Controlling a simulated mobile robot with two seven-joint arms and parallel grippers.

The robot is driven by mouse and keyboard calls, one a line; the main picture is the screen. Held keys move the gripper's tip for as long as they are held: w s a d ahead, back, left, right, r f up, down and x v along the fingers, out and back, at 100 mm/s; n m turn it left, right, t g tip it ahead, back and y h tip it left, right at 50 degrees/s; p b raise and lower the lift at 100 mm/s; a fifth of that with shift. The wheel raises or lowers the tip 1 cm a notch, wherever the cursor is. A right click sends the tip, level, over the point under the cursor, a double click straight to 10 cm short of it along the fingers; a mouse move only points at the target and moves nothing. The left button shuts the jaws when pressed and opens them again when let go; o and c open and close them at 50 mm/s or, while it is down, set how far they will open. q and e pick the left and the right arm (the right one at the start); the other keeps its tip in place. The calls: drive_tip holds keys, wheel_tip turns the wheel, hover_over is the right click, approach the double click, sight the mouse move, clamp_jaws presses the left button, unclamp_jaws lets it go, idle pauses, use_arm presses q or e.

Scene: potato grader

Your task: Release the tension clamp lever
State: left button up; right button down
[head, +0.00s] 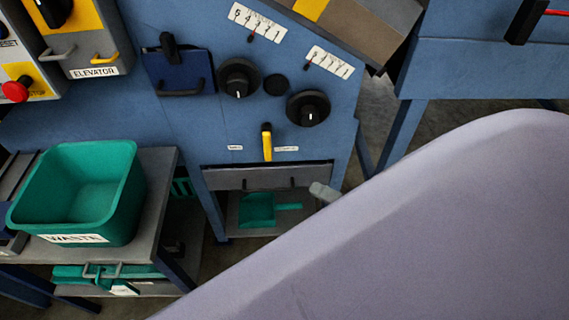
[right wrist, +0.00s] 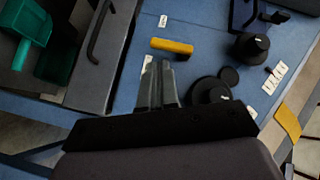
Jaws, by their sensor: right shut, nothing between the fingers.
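A yellow lever (head: 266,142) with a black top end is mounted on the blue machine panel, between two small white labels. It hangs roughly upright in the head view. In the right wrist view the yellow lever (right wrist: 172,46) lies just beyond the fingertips. My right gripper (head: 320,191) is shut and empty, below and right of the lever in the head view. Its closed fingers also show in the right wrist view (right wrist: 157,68), seemingly apart from the lever. Most of my right gripper is hidden behind my own arm in the head view. My left gripper is not in view.
Black knobs (head: 308,108) and (head: 239,78) stick out above the lever. A grey drawer front (head: 265,177) with dark handles is below it, over a green scoop (head: 257,210). A green waste bin (head: 95,222) stands on a grey table at left.

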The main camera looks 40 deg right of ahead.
sight(267, 143)
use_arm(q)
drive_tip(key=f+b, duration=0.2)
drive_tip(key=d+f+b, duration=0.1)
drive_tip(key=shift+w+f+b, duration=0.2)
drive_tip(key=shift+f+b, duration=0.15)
use_arm(e)
drive_tip(key=d+m, duration=0.1)
drive_tip(key=w+d+f+m+t, duration=0.1)
drive_tip(key=d+m, duration=0.1)
drive_tip(key=w+d+m+t, duration=0.1)
drive_tip(key=d, duration=0.1)
drive_tip(key=shift+f+m+h, duration=0.4)
use_arm(q)
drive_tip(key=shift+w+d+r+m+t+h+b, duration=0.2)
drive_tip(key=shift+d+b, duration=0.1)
drive_tip(key=shift+b, duration=0.25)
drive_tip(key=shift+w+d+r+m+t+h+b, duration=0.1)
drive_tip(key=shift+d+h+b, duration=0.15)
drive_tip(key=shift+b, duration=0.25)
use_arm(e)
drive_tip(key=a+x, duration=0.3)
drive_tip(key=x, duration=0.9)
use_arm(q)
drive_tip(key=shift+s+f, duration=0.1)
use_arm(e)
drive_tip(key=shift+f, duration=0.1)
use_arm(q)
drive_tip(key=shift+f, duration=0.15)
